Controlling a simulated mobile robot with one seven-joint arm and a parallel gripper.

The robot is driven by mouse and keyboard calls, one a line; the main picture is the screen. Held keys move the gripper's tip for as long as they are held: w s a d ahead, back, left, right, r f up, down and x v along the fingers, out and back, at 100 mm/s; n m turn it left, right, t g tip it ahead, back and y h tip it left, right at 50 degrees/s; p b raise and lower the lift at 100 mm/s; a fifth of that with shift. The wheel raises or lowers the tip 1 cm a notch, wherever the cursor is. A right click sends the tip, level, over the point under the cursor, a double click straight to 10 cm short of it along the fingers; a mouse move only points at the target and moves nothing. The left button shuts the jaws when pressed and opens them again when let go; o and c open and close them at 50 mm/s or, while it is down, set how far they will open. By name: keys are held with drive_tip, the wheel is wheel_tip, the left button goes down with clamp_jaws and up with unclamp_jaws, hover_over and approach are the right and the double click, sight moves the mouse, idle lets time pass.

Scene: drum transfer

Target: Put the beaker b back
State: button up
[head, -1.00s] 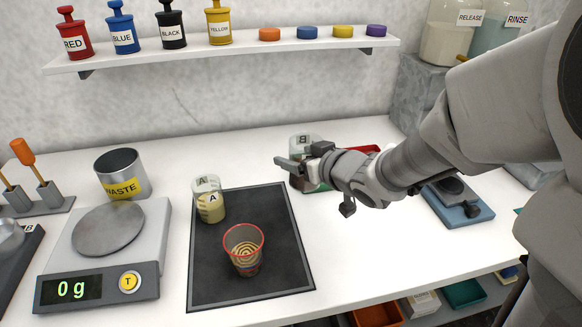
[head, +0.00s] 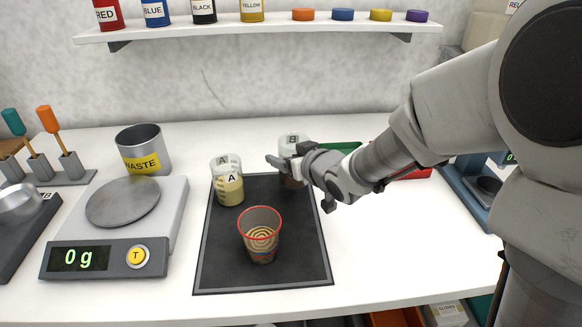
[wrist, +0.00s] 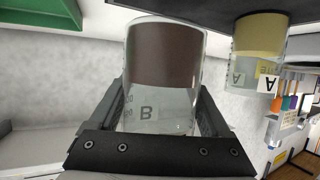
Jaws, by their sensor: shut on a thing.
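Beaker B (head: 293,141) is a clear beaker labelled B with dark brown contents, at the back right corner of the black mat (head: 215,277). My gripper (head: 283,168) is shut on it from the right and hides much of its middle. In the wrist view, beaker B (wrist: 165,60) sits between the two fingers, its label facing the camera. I cannot tell whether its base touches the mat. Beaker A (head: 229,188), with pale yellow contents, stands to its left on the mat. It also shows in the wrist view (wrist: 258,45).
A red-rimmed cup (head: 261,243) with a ringed pattern stands on the mat's front half. The scale (head: 120,225) reads 0 g at left, with the waste can (head: 142,150) behind it. A green tray (head: 338,147) and red tray (head: 410,173) lie behind my arm. The counter right of the mat is clear.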

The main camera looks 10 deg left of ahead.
drive_tip(key=shift+w+a+f, duration=0.2)
drive_tip(key=shift+a+f, duration=0.15)
drive_tip(key=shift+a, duration=0.05)
drive_tip(key=shift+f+b, duration=0.75)
drive_tip(key=shift+f, duration=1.1)
drive_tip(key=shift+f, duration=0.2)
drive_tip(key=o, duration=1.5)
drive_tip(key=shift+c, duration=0.2)
drive_tip(key=shift+r, duration=0.1)
